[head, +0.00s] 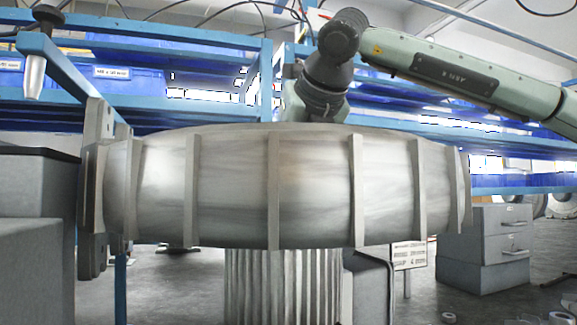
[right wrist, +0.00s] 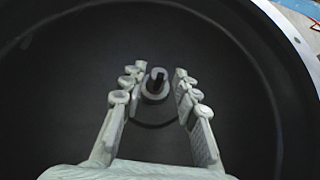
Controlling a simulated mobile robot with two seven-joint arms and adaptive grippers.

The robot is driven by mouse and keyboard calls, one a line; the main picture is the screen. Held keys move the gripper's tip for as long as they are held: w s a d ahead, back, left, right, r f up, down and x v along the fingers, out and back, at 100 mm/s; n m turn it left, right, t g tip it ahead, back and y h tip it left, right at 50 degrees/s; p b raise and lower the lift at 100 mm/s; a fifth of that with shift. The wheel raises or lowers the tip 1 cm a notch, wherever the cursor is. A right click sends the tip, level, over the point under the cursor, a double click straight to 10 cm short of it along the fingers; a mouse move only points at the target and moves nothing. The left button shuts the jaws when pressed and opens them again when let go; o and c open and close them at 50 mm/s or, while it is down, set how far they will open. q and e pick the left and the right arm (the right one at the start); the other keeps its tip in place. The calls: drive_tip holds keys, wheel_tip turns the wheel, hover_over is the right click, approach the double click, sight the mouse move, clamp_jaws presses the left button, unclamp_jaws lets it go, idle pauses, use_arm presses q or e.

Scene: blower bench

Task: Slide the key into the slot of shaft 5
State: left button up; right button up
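A large grey metal housing (head: 300,190) with several raised ribs fills the middle of the head view. My right arm comes in from the right and reaches down behind it, so the right gripper is hidden there. In the right wrist view my right gripper (right wrist: 158,82) is open, its two fingers apart inside a dark round cavity. A small light grey round shaft end (right wrist: 154,92) shows between and beyond the fingertips, with a narrow dark mark at its top. I cannot tell whether this mark is the slot or a key. No separate key is clearly visible. My left gripper is not in view.
A pale rim (right wrist: 285,28) surrounds the dark cavity. Blue shelving (head: 150,58) with blue bins stands behind the housing. A grey drawer cabinet (head: 497,235) stands at the right, and a grey box-like unit (head: 35,235) at the left. A silver cone (head: 34,75) hangs at the upper left.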

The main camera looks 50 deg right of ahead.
drive_tip(key=v, duration=1.2)
drive_tip(key=shift+a, duration=0.1)
idle(0.4)
